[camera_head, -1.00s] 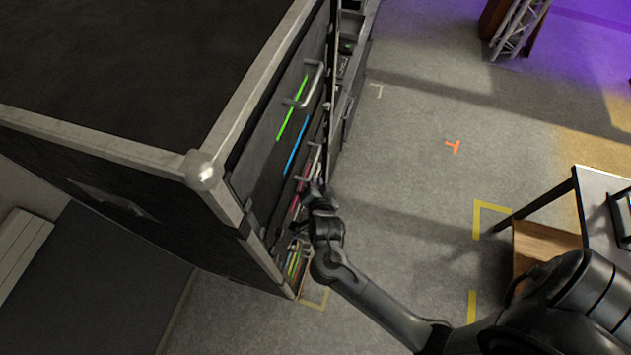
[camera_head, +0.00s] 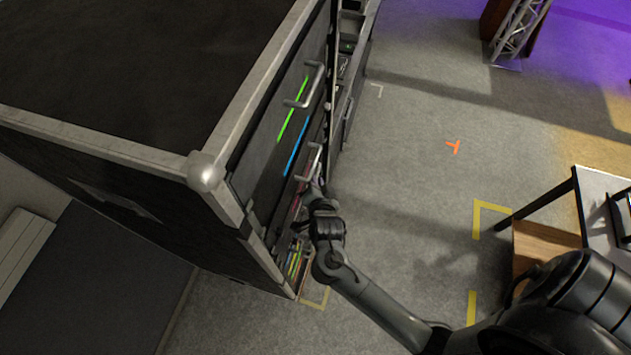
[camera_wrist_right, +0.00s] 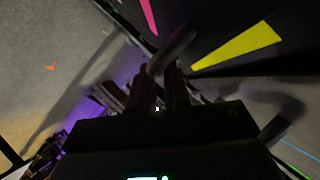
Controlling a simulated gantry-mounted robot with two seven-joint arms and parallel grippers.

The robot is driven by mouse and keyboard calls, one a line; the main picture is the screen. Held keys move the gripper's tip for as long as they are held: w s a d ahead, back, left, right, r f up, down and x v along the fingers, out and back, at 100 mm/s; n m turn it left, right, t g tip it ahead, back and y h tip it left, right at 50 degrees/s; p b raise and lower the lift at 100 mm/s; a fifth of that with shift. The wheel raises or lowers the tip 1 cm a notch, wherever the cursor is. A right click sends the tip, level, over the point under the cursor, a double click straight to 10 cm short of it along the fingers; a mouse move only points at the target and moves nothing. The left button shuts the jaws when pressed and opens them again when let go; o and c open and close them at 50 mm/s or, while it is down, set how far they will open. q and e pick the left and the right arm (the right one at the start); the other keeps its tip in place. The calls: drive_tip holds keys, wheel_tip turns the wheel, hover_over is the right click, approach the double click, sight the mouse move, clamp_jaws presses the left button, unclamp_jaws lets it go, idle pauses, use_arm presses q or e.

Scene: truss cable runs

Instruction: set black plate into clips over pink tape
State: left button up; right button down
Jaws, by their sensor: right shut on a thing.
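My right gripper (camera_head: 318,188) is at the open side of the dark case, just below a grey handle (camera_head: 313,163). In the right wrist view, the gripper (camera_wrist_right: 165,72) is shut on a dark bar-like handle (camera_wrist_right: 174,50). A black surface beyond it, which may be the black plate (camera_wrist_right: 207,22), carries a yellow strip (camera_wrist_right: 238,46); a pink tape strip (camera_wrist_right: 149,16) runs at its left. A short piece of pink also shows beside the gripper in the head view (camera_head: 295,207). I cannot make out the clips or the plate's seating. My left gripper is out of view.
The case (camera_head: 205,170) has a pale metal edge and corner. Its upper front panel carries green tape (camera_head: 292,110), blue tape (camera_head: 296,147) and another handle (camera_head: 305,85). Colored strips (camera_head: 294,262) show low down.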

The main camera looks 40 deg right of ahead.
drive_tip(key=shift+f, duration=0.1)
idle(0.7)
drive_tip(key=shift+a+f, duration=0.1)
drive_tip(key=shift+f, duration=0.2)
idle(0.5)
drive_tip(key=shift+f, duration=0.35)
idle(0.4)
idle(0.5)
drive_tip(key=shift+w+f, duration=0.1)
drive_tip(key=shift+f, duration=0.1)
idle(0.8)
drive_tip(key=c, duration=1)
unclamp_jaws()
drive_tip(key=shift+w+a, duration=0.1)
drive_tip(key=shift+r, duration=0.1)
